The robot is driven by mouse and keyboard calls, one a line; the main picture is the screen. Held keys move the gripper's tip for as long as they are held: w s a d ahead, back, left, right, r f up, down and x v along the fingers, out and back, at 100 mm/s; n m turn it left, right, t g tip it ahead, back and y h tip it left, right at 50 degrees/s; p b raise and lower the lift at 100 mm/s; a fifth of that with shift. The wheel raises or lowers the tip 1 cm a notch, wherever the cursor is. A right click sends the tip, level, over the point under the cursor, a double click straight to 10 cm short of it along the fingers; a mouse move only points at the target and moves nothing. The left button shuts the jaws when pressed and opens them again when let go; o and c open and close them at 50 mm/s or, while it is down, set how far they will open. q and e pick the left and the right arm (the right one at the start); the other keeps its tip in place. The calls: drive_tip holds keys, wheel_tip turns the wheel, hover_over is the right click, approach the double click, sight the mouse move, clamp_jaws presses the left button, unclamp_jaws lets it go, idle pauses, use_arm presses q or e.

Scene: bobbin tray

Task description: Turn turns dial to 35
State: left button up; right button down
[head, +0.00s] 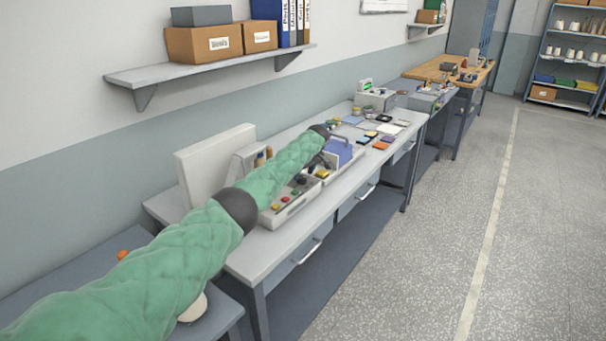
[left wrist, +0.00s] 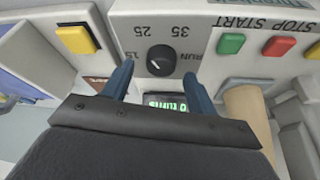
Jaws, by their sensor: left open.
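The turns dial (left wrist: 161,58) is a round black knob on a light panel, upside down in the left wrist view. Labels 15, 25, 35 and RUN stand around it. Its small pale mark seems to face the 15 side. My left gripper (left wrist: 159,69) is open, its two blue fingers on either side of the dial; whether they touch it I cannot tell. A display (left wrist: 166,102) with green characters, partly hidden by the gripper, sits beside the dial. In the head view my left gripper (head: 317,162) is small, over the machine (head: 290,208). My right gripper is out of view.
A green START button (left wrist: 231,43) and a red STOP button (left wrist: 278,45) sit beside the dial. A yellow switch (left wrist: 76,39) is on the other side. A blue object (head: 340,150) and colored pieces lie further along the bench (head: 262,250).

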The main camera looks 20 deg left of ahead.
use_arm(q)
drive_tip(key=shift+w+a+f, duration=0.1)
drive_tip(key=shift+w+f, duration=0.15)
drive_tip(key=shift+f, duration=0.25)
drive_tip(key=shift+s+a+f, duration=0.15)
drive_tip(key=shift+a+f, duration=0.1)
drive_tip(key=shift+f, duration=0.2)
drive_tip(key=shift+f, duration=0.15)
drive_tip(key=shift+c, duration=0.2)
drive_tip(key=c, duration=0.9)
